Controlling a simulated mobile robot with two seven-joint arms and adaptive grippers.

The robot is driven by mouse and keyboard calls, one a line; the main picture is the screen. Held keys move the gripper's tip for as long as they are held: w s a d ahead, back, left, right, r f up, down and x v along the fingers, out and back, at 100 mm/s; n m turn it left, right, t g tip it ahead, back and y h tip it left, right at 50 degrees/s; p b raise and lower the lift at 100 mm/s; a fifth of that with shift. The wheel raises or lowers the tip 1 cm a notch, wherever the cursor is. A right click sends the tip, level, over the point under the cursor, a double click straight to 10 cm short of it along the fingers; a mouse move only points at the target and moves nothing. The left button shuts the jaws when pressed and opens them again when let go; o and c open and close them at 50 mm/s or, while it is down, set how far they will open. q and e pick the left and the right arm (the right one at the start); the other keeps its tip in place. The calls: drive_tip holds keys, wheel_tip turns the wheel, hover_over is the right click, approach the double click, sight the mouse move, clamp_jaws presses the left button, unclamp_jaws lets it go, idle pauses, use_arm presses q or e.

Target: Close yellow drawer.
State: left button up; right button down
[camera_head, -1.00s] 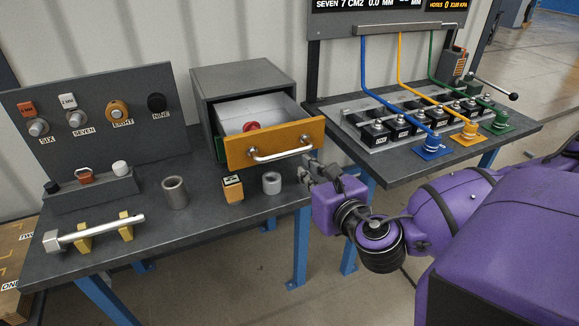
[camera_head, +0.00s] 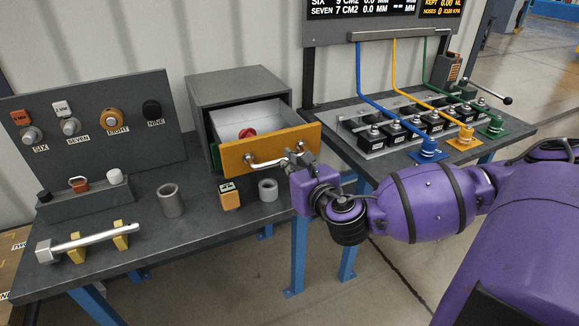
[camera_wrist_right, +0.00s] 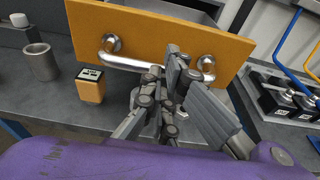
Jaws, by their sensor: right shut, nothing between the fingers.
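The yellow drawer (camera_head: 235,158) is pulled out of the grey cabinet (camera_head: 240,83) on the left bench. A red object (camera_head: 247,133) lies inside it. Its silver bar handle (camera_head: 268,161) faces me, and it also shows in the right wrist view (camera_wrist_right: 128,64). My right gripper (camera_head: 291,160) is shut and empty. Its fingertips are at the right part of the handle, close to the drawer front; I cannot tell whether they touch. In the right wrist view the fingers (camera_wrist_right: 165,72) cover part of the handle. My left gripper is not in view.
A grey cup (camera_head: 171,200) and a hammer-like tool (camera_head: 88,240) are further left. The right bench holds blue, yellow and green couplers (camera_head: 428,150) with hoses.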

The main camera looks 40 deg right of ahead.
drive_tip(key=r+x, duration=0.1)
drive_tip(key=x, duration=0.5)
drive_tip(key=r+x, duration=0.1)
drive_tip(key=x, duration=0.6)
drive_tip(key=r+b+x, duration=0.1)
drive_tip(key=x, duration=0.6)
drive_tip(key=shift+w+d+r, duration=0.1)
drive_tip(key=shift+w+r, duration=0.2)
drive_tip(key=shift+r, duration=0.1)
drive_tip(key=shift+s, duration=0.1)
